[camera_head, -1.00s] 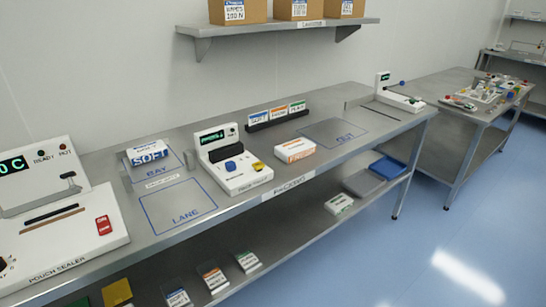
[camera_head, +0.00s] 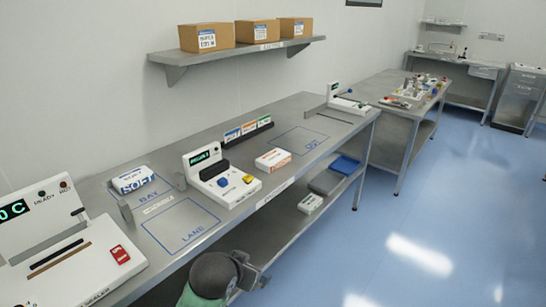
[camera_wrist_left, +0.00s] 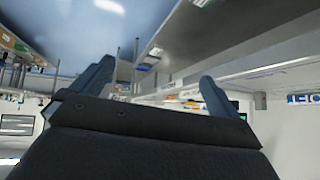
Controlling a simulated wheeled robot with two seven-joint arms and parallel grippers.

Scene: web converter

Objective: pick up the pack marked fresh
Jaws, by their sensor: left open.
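A white pack with an orange label (camera_head: 273,159) lies on the bench right of the labelling machine; its lettering is too small to read. A white pack with blue letters "SOFT" (camera_head: 137,180) leans in the bay at the left. No clear "fresh" marking is legible. My left gripper (camera_head: 258,275) shows partly at the bottom of the head view, in front of the bench's front edge, well apart from both packs. In the left wrist view its two blue fingers (camera_wrist_left: 158,85) stand wide apart with nothing between them. My right gripper is not in view.
The labelling machine (camera_head: 222,178) stands between the packs. A dark rack (camera_head: 247,135) holds several small coloured cards behind. The pouch sealer (camera_head: 65,245) is at the left. The outlined lane (camera_head: 188,228) and out area (camera_head: 300,141) are bare. A white pack (camera_head: 310,203) lies on the lower shelf.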

